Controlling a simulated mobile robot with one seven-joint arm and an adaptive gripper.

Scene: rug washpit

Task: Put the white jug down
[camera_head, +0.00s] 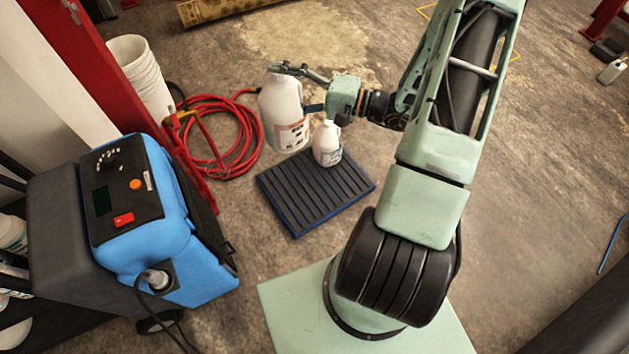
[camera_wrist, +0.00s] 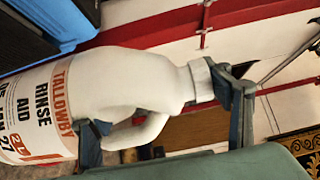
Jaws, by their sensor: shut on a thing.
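A large white jug (camera_head: 283,104) with a printed label is held in my gripper (camera_head: 301,90), upright in the head view. In the wrist view the jug (camera_wrist: 135,80) fills much of the picture, and its label reads "Tallowby Rinse Aid". My gripper's dark fingers (camera_wrist: 165,122) show at the jug's neck and by its handle. The jug's base is near the back left edge of a dark slatted mat with a blue rim (camera_head: 298,203); whether it touches anything is unclear. A smaller white jug (camera_head: 327,146) stands on the mat, just right of the held one.
A coiled red hose (camera_head: 222,140) lies on the floor behind and left. White stacked buckets (camera_head: 140,78) stand beside a red post. A blue machine (camera_head: 165,220) stands at the left. The mat's front part is bare, and open floor lies to the right.

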